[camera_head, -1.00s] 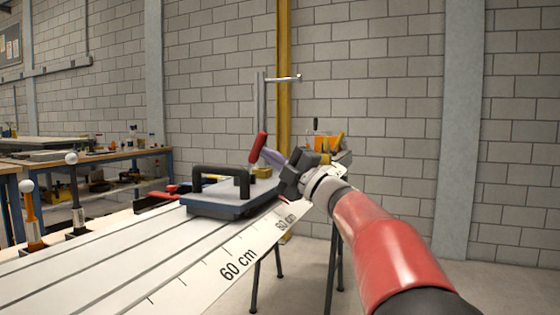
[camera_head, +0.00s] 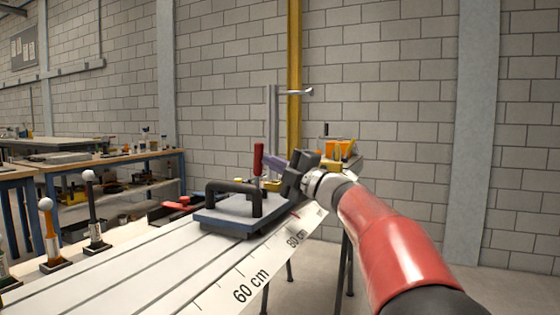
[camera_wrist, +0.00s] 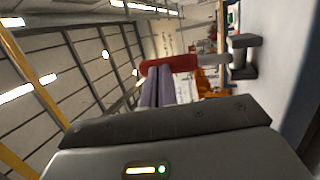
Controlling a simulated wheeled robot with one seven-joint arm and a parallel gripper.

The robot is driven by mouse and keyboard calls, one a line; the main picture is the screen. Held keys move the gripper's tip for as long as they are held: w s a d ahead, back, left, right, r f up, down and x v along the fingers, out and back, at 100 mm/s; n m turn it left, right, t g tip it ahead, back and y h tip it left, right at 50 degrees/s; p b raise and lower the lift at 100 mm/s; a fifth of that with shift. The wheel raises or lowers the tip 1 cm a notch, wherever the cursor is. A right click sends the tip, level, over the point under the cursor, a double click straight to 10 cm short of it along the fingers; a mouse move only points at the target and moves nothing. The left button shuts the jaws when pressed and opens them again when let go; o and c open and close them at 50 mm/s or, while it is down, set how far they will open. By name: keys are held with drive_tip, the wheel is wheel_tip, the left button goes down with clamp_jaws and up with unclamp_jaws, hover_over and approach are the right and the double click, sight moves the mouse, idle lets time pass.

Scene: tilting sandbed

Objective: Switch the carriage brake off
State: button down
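The brake lever is a red handle (camera_head: 258,158) standing nearly upright at the right side of the blue-grey carriage (camera_head: 225,219). In the wrist view the red handle (camera_wrist: 172,64) lies across the tips of my gripper's fingers, on a grey shaft. My gripper (camera_head: 266,163) comes in from the right, and its purple fingers are close together with their tips at the handle. The paired fingers also show in the wrist view (camera_wrist: 158,72). They look shut beside the handle, not around it; I cannot tell exact contact.
A black grab handle (camera_head: 233,187) rises from the carriage, left of the lever. The carriage sits on a pale grooved bed with a centimetre scale (camera_head: 250,287). Two ball-topped posts (camera_head: 47,232) (camera_head: 92,205) stand at left. A grey upright (camera_head: 272,120) stands behind.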

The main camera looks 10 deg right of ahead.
sight(259, 157)
drive_tip(key=shift+s+a+p+x, duration=0.1)
drive_tip(key=shift+a+p+x, duration=0.1)
drive_tip(key=shift+x, duration=0.65)
drive_tip(key=shift+s+a+p+x, duration=0.15)
drive_tip(key=shift+p+x, duration=0.1)
drive_tip(key=shift+x, duration=0.6)
drive_tip(key=shift+s+a+p+x, duration=0.1)
drive_tip(key=shift+p+x, duration=0.1)
drive_tip(key=shift+x, duration=0.65)
drive_tip(key=shift+f, duration=0.1)
